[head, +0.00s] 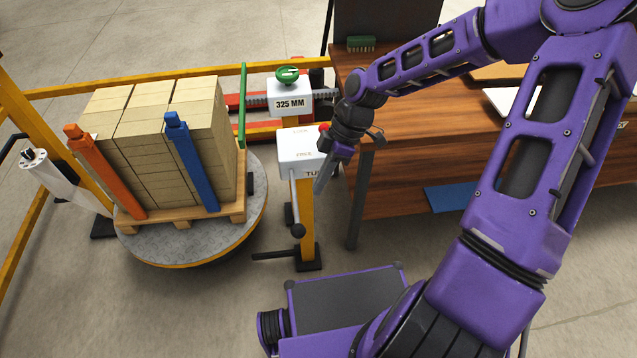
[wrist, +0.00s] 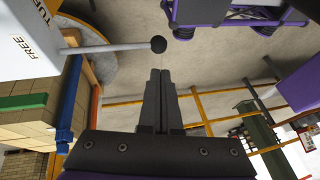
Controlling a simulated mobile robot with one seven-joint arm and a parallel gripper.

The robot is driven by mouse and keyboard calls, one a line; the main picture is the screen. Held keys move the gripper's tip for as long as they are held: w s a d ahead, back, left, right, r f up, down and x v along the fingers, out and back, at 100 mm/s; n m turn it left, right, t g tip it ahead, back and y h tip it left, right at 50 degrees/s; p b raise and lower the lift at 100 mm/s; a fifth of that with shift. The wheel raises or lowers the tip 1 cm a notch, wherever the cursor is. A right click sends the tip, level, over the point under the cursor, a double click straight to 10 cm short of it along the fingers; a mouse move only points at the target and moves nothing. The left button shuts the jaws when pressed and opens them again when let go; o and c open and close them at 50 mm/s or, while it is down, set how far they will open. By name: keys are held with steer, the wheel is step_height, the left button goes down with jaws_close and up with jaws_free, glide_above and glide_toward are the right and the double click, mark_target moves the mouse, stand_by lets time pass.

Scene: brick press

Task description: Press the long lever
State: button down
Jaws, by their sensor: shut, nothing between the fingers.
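A long thin metal lever (head: 294,203) with a black ball knob (head: 298,231) hangs down from a white box (head: 302,152) marked LOCK and FREE on a yellow post. My gripper (head: 319,188) is just right of the lever in the head view, fingers pointing down. In the wrist view the lever (wrist: 108,48) runs across from the box (wrist: 28,32) to its knob (wrist: 158,44). My fingers (wrist: 160,70) are shut and empty, their tips close to the knob in the picture with a small gap showing. Whether anything touches is unclear.
A round turntable (head: 190,245) with a pallet of stacked bricks (head: 150,125) stands left of the post. A wooden desk (head: 420,150) stands close behind my gripper to the right. A black pedal bar (head: 273,255) juts from the post's foot.

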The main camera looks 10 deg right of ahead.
mark_target(299, 227)
steer(key=b+x, duration=0.1)
steer(key=x, duration=1)
